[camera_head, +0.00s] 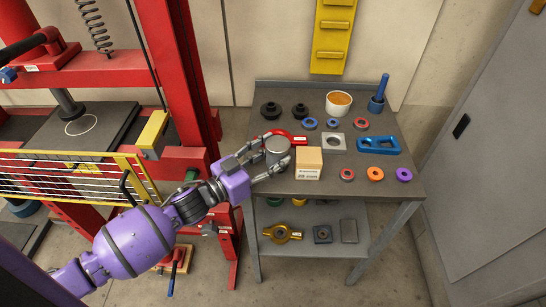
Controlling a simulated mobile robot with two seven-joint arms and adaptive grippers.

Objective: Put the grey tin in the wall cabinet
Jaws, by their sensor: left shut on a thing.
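The grey tin (276,147) is a short round can with a pale top, at the left part of the grey workbench. My left gripper (284,151), on a purple arm from the lower left, is shut on the tin, with fingers on either side. I cannot tell whether the tin touches the bench top. My right gripper is not in view. A large grey door or cabinet front (497,150) with a black handle stands at the right; I cannot tell whether it is the wall cabinet.
A cardboard box (308,163) stands just right of the tin, and a red-handled item (291,137) lies behind it. The bench (396,198) also holds several rings, an orange-filled cup (338,103) and a blue bracket (378,145). A red press frame (184,80) rises at the left.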

